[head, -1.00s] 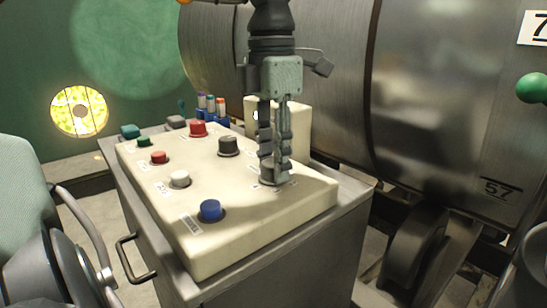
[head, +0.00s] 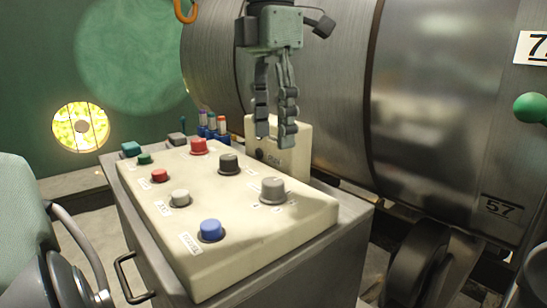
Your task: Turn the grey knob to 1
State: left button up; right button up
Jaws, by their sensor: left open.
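The grey knob (head: 273,190) stands at the right side of the cream control panel (head: 255,240). Small marks lie around its base, too small to read. A light line shows on its top, but I cannot tell which mark it points to. A darker knob (head: 229,164) sits to its upper left. My left gripper (head: 276,142) hangs above and behind the grey knob, fingers pointing down. It is open, empty and apart from the knob. My right gripper is not in view.
The panel also carries red (head: 198,146), white (head: 180,198), blue (head: 211,230) and green (head: 144,159) buttons. An upright cream box (head: 292,155) stands behind the fingers. A large metal drum (head: 440,110) fills the back right. Room above the panel's front is clear.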

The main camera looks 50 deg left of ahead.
pick_arm(q)
notch_tip(320, 180, up, 4)
jog(key=shift+f, duration=0.25)
dwell(0.5)
